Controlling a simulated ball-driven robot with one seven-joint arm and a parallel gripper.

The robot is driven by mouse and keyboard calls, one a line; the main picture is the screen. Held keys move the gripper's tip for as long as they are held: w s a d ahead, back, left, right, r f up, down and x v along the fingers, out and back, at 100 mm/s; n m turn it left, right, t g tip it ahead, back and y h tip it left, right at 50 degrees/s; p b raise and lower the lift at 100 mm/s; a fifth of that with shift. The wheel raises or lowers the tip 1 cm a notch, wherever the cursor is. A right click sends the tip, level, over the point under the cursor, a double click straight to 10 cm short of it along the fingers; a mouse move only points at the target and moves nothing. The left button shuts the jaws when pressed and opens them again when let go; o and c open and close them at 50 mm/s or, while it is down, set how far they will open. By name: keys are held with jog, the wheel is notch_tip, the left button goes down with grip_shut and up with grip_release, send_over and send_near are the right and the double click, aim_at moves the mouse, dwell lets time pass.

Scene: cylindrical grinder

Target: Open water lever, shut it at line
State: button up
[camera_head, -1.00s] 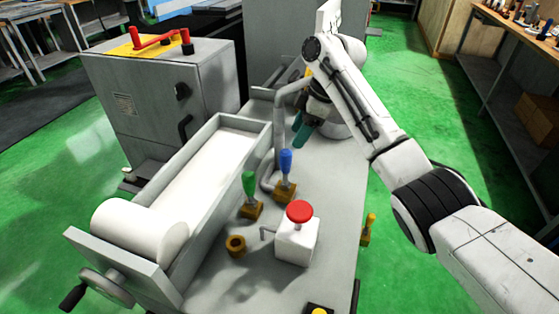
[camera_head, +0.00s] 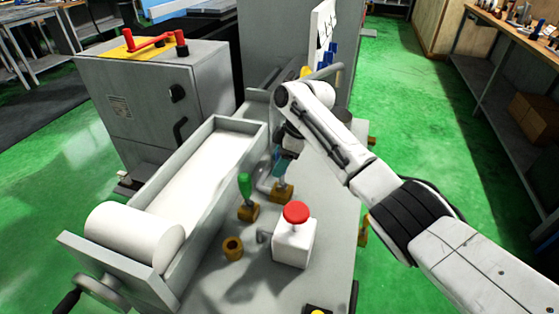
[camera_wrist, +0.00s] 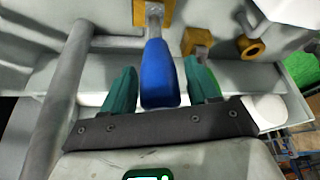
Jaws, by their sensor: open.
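A lever with a blue handle (camera_wrist: 160,75) stands between the two teal fingers of my gripper (camera_wrist: 161,85) in the wrist view. The fingers are apart, one on each side of the handle, with visible gaps. In the head view my gripper (camera_head: 281,163) hides most of the blue handle; the lever's brown base (camera_head: 281,191) shows below it. A lever with a green handle (camera_head: 246,186) stands upright to the left on its own brown base. A little green shows behind the right finger in the wrist view. No line mark can be made out.
A white box with a red mushroom button (camera_head: 296,213) and a brown ring (camera_head: 233,247) stand nearer on the machine top. A long grey trough (camera_head: 205,165) lies left. A grey pipe (camera_wrist: 62,100) runs close left of my gripper in the wrist view.

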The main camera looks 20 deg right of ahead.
grip_shut()
dwell(0.5)
